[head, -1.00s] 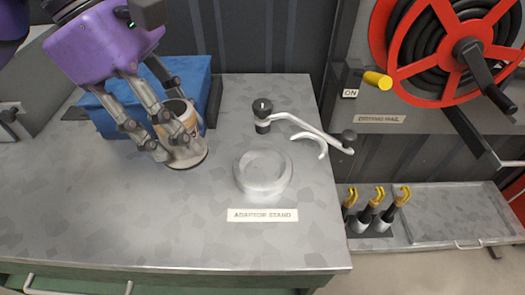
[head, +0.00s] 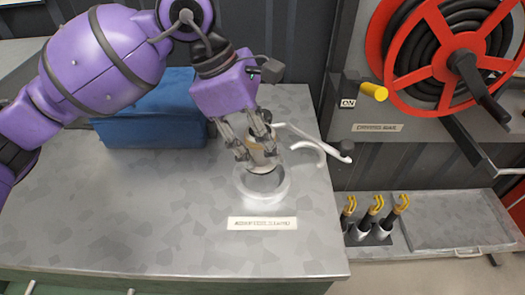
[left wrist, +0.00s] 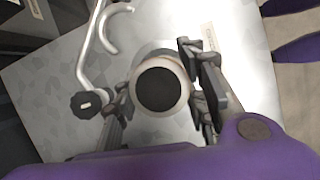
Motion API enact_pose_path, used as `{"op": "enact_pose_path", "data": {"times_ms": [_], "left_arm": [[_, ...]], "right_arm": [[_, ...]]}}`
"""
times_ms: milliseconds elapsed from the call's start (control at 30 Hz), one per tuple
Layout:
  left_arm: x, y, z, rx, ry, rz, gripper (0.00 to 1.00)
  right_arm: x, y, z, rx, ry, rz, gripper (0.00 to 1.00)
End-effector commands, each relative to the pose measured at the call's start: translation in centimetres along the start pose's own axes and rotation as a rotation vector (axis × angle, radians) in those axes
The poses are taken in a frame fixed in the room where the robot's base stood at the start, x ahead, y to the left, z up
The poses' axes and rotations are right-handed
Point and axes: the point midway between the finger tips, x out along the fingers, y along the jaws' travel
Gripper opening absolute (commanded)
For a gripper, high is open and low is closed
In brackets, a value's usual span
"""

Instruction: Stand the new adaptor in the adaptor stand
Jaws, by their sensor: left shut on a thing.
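The new adaptor (head: 263,158) is a short pale cylinder with a tan band, held upright by my left gripper (head: 257,150). In the left wrist view the adaptor (left wrist: 160,88) shows its round dark opening between the two fingers (left wrist: 160,95). The adaptor stand (head: 262,190) is a round grey ring on the worktop. In the head view the adaptor is over the back part of the stand, and its lower rim seems slightly above it. Whether they touch I cannot tell. My right gripper is in neither view.
A label plate (head: 262,223) lies in front of the stand. A clamp arm with a curved hook (head: 308,150) is close behind and right of it. A blue box (head: 150,125) stands at the back left. The worktop's front left (head: 110,225) is clear.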

Motion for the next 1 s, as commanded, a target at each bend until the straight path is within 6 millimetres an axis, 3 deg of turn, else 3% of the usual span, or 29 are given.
{"op": "enact_pose_path", "data": {"times_ms": [233,1000], "left_arm": [[3.2,0.2,-1.0,-0.001,-0.001,-0.002,0.03],[4.4,0.2,-1.5,0.000,-0.001,0.000,0.03]], "right_arm": [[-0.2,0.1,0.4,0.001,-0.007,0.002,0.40],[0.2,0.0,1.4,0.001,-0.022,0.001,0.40]]}}
